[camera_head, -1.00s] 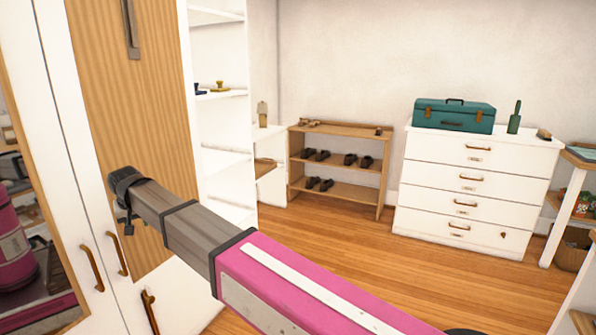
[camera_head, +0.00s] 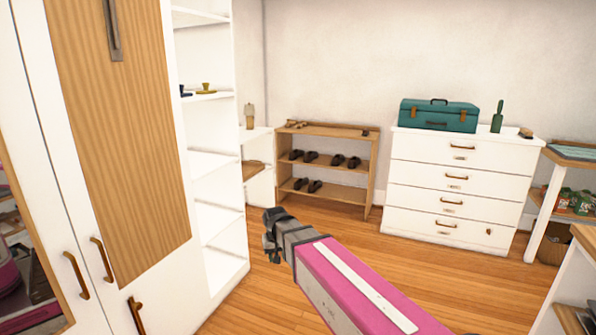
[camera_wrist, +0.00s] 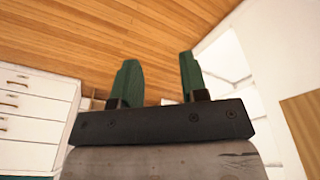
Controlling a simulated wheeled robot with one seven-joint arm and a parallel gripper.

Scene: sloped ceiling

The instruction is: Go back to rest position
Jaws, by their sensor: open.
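My gripper (camera_wrist: 158,82) shows in the wrist view with its two green fingers spread apart and nothing between them. Wooden floor and white furniture lie beyond the fingers. In the head view, my pink and grey arm reaches up from the lower right, and its dark end (camera_head: 270,235) is in free air in front of the open shelf unit. The fingers cannot be made out in the head view. My gripper touches nothing that I can see.
A white wardrobe with a wood panel (camera_head: 125,130) stands close on the left, beside open white shelves (camera_head: 215,165). A shoe rack (camera_head: 325,165) and white drawers (camera_head: 455,180) with a teal case (camera_head: 438,116) stand at the back. The wooden floor (camera_head: 400,245) between is clear.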

